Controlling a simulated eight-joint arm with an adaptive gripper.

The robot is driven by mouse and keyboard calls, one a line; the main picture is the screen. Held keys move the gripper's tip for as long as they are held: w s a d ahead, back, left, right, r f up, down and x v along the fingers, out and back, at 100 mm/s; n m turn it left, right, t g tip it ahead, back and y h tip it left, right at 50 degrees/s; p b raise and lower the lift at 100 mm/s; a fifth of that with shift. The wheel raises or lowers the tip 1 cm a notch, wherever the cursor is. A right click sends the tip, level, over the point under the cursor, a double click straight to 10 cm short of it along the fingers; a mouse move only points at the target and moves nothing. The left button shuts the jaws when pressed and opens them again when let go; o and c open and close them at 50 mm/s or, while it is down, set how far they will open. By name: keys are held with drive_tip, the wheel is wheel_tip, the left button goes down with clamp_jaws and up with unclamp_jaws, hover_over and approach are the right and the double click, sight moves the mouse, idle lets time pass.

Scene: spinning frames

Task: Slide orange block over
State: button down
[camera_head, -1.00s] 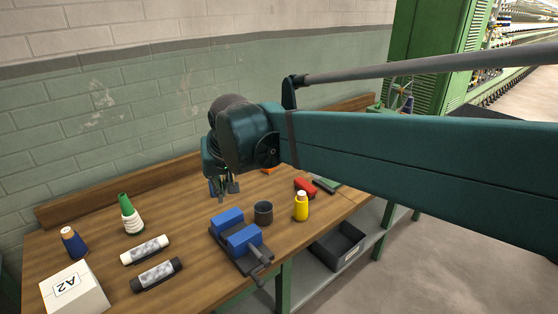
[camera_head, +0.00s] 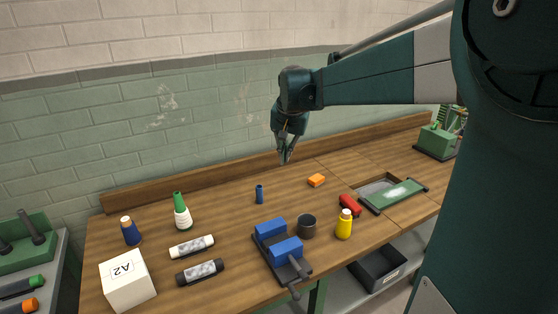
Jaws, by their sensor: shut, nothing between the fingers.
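The orange block (camera_head: 316,180) lies on the wooden workbench, right of the middle and toward the back. It is small and stands clear of other things. My gripper (camera_head: 284,158) hangs in the air up and to the left of the block in the picture, fingers pointing down. It is shut and empty, and it does not touch the block.
A small blue cylinder (camera_head: 260,194) stands left of the block. A dark cup (camera_head: 307,226), a blue vise (camera_head: 279,243), a red object (camera_head: 350,205) and a yellow bottle (camera_head: 344,224) are nearer the front. A green-framed panel (camera_head: 398,194) lies right. Bench around the block is clear.

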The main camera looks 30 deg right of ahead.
drive_tip(key=w+d+f+m+g+p, duration=0.15)
drive_tip(key=w+d+f, duration=0.3)
drive_tip(key=d, duration=0.45)
drive_tip(key=w+d+f+m+p, duration=0.25)
drive_tip(key=w+d, duration=0.25)
drive_tip(key=d, duration=0.5)
drive_tip(key=w+d+f+m+g+p, duration=0.1)
drive_tip(key=w+d+f+m, duration=0.3)
drive_tip(key=d, duration=0.5)
drive_tip(key=w+d+f+m+y+p, duration=0.1)
drive_tip(key=d+f+p, duration=0.1)
drive_tip(key=d+f, duration=0.6)
drive_tip(key=shift+w+d+f+g, duration=0.15)
drive_tip(key=shift+w+d+g, duration=0.3)
drive_tip(key=shift+d, duration=1.05)
drive_tip(key=shift+f, duration=0.1)
